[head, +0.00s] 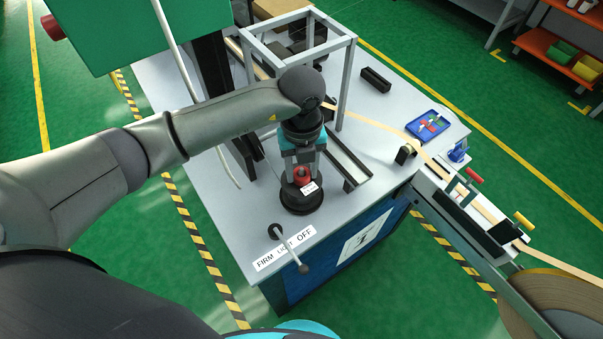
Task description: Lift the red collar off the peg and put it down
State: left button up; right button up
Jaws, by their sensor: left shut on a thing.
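The red collar (302,172) shows low between the fingers of my left gripper (302,168), above a round black base (301,201) on the grey table. My left gripper points down from above and is shut on the collar. The peg is hidden by the collar and the gripper, so I cannot tell whether the collar is still around it. A small white label (309,188) shows just below the collar. My right gripper is not in view.
A grey frame (344,85) stands behind the gripper. A lever (290,249) with a FIRM / LIGHT / OFF label (284,248) is in front. Bare tabletop (365,205) lies right of the base.

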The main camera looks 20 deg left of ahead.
pick_arm(q)
grip_shut()
notch_tip(320, 180, up, 10)
jog(key=shift+r, duration=0.1)
dwell(0.5)
